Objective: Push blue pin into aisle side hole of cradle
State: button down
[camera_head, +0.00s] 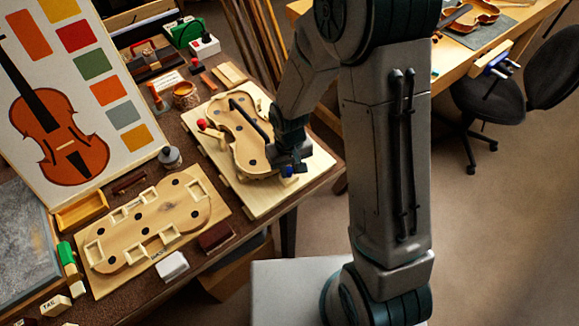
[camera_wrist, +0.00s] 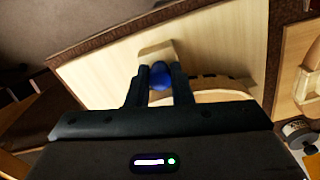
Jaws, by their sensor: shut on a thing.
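The blue pin (camera_wrist: 159,76) is between my gripper's fingertips (camera_wrist: 159,70) in the wrist view, and the fingers are shut on it. A pale wooden block (camera_wrist: 157,50) at the board's edge lies just beyond the pin. In the head view my gripper (camera_head: 289,168) is low over the right part of the cradle (camera_head: 300,182), with a bit of the blue pin (camera_head: 287,171) showing. A violin-shaped wooden body (camera_head: 256,160) lies in the cradle. A red-headed pin (camera_head: 202,124) is at the cradle's left side. The hole and the pin's depth in it are hidden.
A second board with a violin-shaped form (camera_head: 150,235) lies at the front left. A dark red block (camera_head: 217,237) and a white block (camera_head: 172,266) are near the bench's front edge. A small jar (camera_head: 170,157) stands left of the cradle. Floor is open to the right.

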aim_at(289, 169)
jog(key=c, duration=1.2)
grip_release()
jog(key=shift+f, duration=0.1)
notch_tip(289, 169, up, 14)
jog(key=s+d+r+m+t, duration=0.3)
jog(key=s+d+r, duration=0.6)
jog(key=s+d, duration=0.3)
jog(key=shift+s+m, duration=0.2)
jog(key=shift+m, duration=0.2)
